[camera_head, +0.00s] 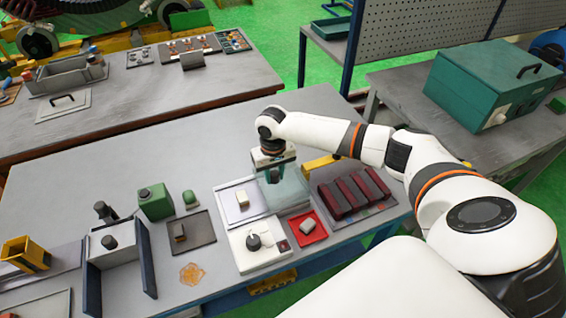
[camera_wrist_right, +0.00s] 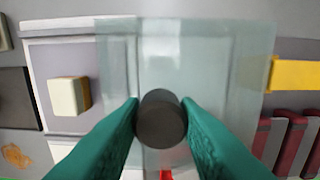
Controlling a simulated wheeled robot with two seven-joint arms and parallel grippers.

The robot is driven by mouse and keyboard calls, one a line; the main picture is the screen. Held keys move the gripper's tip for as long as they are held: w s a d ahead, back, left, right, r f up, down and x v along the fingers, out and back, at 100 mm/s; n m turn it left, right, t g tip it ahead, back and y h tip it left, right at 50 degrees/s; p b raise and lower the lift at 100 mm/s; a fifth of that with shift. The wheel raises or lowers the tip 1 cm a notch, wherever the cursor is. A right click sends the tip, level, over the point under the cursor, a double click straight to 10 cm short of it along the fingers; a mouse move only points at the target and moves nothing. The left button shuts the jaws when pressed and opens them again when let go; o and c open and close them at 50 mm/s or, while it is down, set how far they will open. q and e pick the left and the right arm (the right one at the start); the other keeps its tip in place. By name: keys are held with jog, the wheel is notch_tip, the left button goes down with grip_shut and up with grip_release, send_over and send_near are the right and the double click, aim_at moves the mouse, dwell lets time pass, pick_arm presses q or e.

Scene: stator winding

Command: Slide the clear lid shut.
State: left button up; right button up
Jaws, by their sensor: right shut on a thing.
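The clear lid (camera_head: 290,196) is a pale see-through plate lying over the right part of a shallow white-rimmed box (camera_head: 223,205). It also shows in the right wrist view (camera_wrist_right: 205,60). The left part of the box is uncovered, and a cream block (camera_head: 242,198) sits there, also seen in the right wrist view (camera_wrist_right: 66,97). My right gripper (camera_head: 272,174), with green fingers, is shut on the lid's dark round knob (camera_wrist_right: 160,118). The fingers press on the knob from both sides. My left gripper is not in view.
A white unit with a black knob (camera_head: 254,241) and a red tray (camera_head: 307,228) stand just in front of the box. Dark red blocks (camera_head: 345,195) and a yellow piece (camera_head: 317,164) are to its right. A dark mat (camera_head: 200,230) lies left.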

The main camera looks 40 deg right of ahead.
jog(key=shift+w+a+f+p, duration=0.15)
jog(key=shift+a+p, duration=0.15)
jog(key=shift+a, duration=0.7)
jog(key=shift+w+a+f+p, duration=0.1)
jog(key=shift+a+p, duration=0.2)
jog(key=shift+a, duration=0.7)
jog(key=shift+w+a+f+p, duration=0.15)
jog(key=shift+a+p, duration=0.15)
jog(key=shift+a, duration=0.7)
jog(key=shift+w+a+p, duration=0.15)
jog(key=shift+w+a, duration=0.1)
jog(key=shift+a, duration=0.75)
jog(key=shift+w+a+p, duration=0.2)
jog(key=shift+w+a, duration=0.05)
jog(key=shift+a, duration=0.7)
jog(key=shift+w+a+p, duration=0.15)
jog(key=shift+w+a, duration=0.1)
jog(key=shift+a, duration=0.75)
jog(key=o, duration=0.7)
jog(key=shift+r, duration=0.1)
jog(key=r+p, duration=0.2)
jog(key=shift+w+d+r+p, duration=0.1)
jog(key=shift+w+r+p, duration=0.1)
jog(key=shift+p, duration=0.2)
jog(key=shift+r+p, duration=0.3)
jog(key=shift+r, duration=1.7)
